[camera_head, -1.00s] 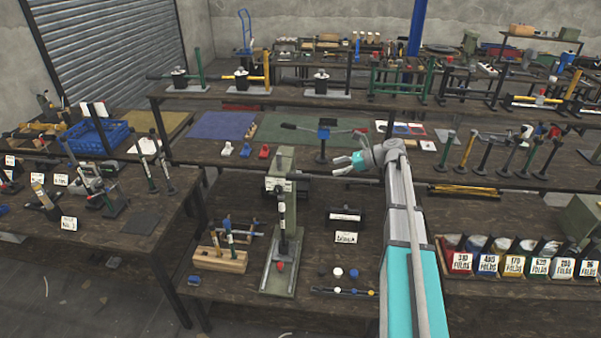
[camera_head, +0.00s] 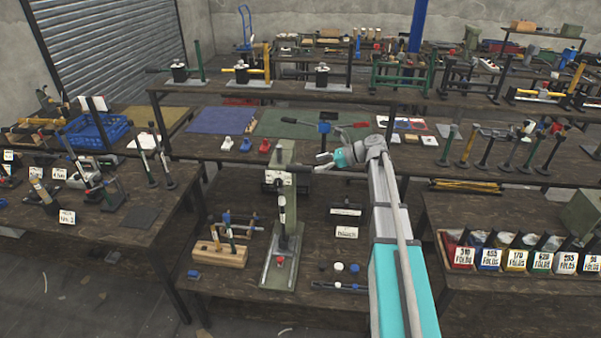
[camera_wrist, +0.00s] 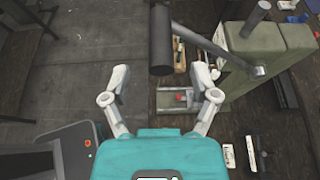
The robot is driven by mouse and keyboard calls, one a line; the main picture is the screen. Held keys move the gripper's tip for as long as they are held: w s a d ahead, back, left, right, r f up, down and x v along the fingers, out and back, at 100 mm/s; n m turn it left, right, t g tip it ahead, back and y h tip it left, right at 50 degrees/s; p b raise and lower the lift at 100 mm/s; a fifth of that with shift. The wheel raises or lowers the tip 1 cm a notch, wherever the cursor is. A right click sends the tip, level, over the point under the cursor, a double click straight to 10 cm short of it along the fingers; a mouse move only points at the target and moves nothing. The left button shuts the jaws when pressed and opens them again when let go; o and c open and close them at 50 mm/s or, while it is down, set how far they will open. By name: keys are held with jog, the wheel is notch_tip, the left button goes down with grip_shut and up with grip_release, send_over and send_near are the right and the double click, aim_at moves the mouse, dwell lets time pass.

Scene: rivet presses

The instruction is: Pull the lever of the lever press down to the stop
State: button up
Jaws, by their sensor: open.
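The lever press (camera_head: 291,205) is a tall grey-green column on a base plate with a red spot, standing on the middle table. In the wrist view its body (camera_wrist: 268,50) is at the right. Its lever (camera_wrist: 200,38) runs left from the body and ends in a thick dark cylindrical grip (camera_wrist: 160,45). My gripper (camera_head: 320,162) is open and empty, beside the top of the press on its right. In the wrist view the grip's lower end appears between the two fingertips (camera_wrist: 160,76); I cannot tell the depth gap or any contact.
A wooden tool block (camera_head: 220,255) stands left of the press. Small parts and a white label (camera_head: 346,232) lie on its right. Colour-coded bins (camera_head: 515,258) fill the right table. A table with mats and a blue-topped stand (camera_head: 324,140) lies behind.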

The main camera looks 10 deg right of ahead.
aim_at(299, 168)
jog(key=b+x, duration=0.2)
jog(key=x, duration=0.5)
jog(key=shift+a+f, duration=0.15)
